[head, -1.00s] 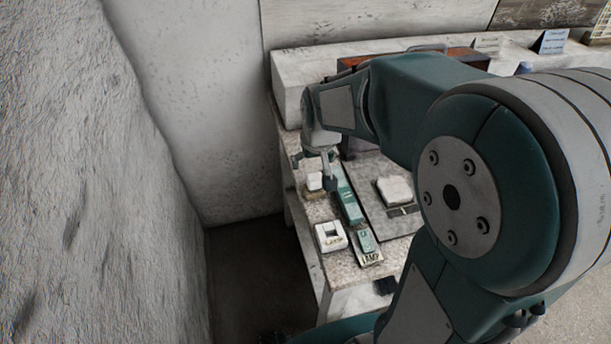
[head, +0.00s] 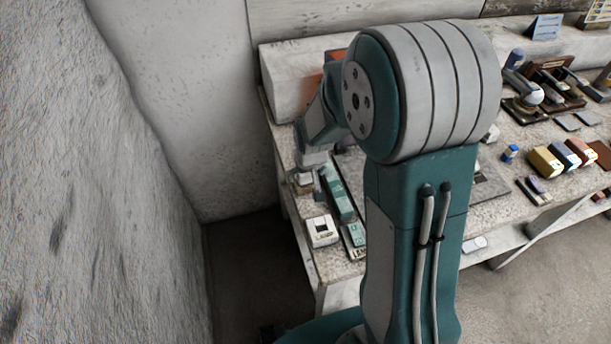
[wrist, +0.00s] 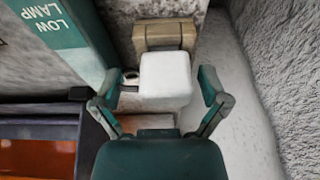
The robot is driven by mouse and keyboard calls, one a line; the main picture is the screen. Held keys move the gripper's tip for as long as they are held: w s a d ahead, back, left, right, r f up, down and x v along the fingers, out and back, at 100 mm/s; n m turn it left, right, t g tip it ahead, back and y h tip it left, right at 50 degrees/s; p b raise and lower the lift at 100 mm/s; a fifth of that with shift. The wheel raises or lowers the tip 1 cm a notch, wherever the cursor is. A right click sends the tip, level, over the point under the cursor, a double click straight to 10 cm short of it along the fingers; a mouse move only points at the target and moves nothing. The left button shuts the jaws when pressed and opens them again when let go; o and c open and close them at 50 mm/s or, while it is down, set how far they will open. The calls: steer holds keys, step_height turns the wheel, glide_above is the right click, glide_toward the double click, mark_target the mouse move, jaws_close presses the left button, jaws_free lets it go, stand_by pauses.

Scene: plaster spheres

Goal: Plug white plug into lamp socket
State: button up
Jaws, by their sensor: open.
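The white plug (wrist: 166,78) is a pale block in the wrist view, next to a tan block (wrist: 165,37). My gripper (wrist: 157,82) is open, with one finger on each side of the plug; a gap shows on the right, and contact on the left is unclear. In the head view the plug (head: 303,179) is partly hidden by my gripper (head: 308,172). A white box with a dark square opening (head: 321,231), which looks like the lamp socket, sits nearer on the bench.
A long green block (head: 339,196), marked "LOW LAMP" in the wrist view (wrist: 68,38), stands close beside my gripper. A smaller green block (head: 356,234) is next to the socket. The bench's left edge drops to a dark gap beside a rough wall (head: 60,180).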

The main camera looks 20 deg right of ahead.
steer(key=shift+d, duration=0.1)
steer(key=shift+a, duration=0.5)
steer(key=c, duration=1.2)
steer(key=shift+c, duration=0.2)
steer(key=shift+d, duration=0.15)
